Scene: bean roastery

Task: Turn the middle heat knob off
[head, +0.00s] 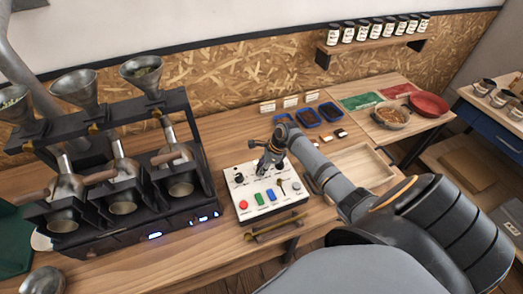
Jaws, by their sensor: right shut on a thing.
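The white control panel (250,209) lies on the wooden bench, right of the roaster. A black knob (239,178) shows at the left of its upper row. My right gripper (263,170) points down at the middle of that row and is shut on the middle heat knob, which its fingers mostly hide. The knob's pointer direction cannot be seen. The right end of the row is partly covered by the gripper and wrist. Below the row are red, green, blue and grey buttons and a small lever. My left gripper is not in view.
The black three-barrel roaster (120,238) with metal funnels stands left of the panel. A brass-coloured bar (277,227) runs along the bench's front edge. Blue trays (308,117) and a wooden tray (359,170) lie behind and right. A jar shelf (372,45) hangs on the wall.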

